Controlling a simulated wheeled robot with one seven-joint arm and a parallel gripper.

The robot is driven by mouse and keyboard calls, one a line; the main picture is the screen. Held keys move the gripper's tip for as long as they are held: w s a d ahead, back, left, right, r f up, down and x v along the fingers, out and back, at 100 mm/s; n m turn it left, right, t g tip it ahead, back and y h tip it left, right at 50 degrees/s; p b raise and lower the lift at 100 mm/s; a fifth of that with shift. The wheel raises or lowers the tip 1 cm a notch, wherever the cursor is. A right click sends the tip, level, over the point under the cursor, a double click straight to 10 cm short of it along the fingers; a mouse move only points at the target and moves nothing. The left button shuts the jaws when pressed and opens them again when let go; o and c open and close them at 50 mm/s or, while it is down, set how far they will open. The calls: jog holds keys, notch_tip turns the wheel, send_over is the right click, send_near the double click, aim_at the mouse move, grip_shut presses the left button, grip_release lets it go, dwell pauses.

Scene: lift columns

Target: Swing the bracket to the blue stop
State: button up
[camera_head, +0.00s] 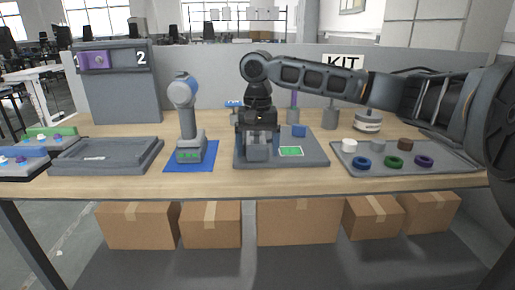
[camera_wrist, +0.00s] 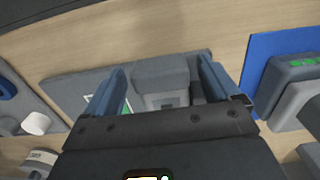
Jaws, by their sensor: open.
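A dark grey base plate (camera_head: 315,160) lies mid-table. On it stands a grey block-like part (camera_head: 257,152), possibly the bracket; its grey top (camera_wrist: 160,77) also shows in the wrist view. A small blue block (camera_head: 299,131), possibly the blue stop, sits on the plate to its right, near a white-outlined green patch (camera_head: 291,151). My gripper (camera_head: 257,138) points down over the grey part. In the wrist view, my gripper (camera_wrist: 168,88) is open, with one finger on each side of that part. I cannot tell whether the fingers touch it. My gripper hides the part's rear.
Left of the plate, a blue-grey drill (camera_head: 188,120) stands on a blue mat (camera_head: 208,160). A grey tray (camera_head: 105,157) lies further left. At right, a board (camera_head: 440,160) holds rings and pegs.

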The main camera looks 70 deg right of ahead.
jog(key=shift+f, duration=0.1)
jog(key=c, duration=1.4)
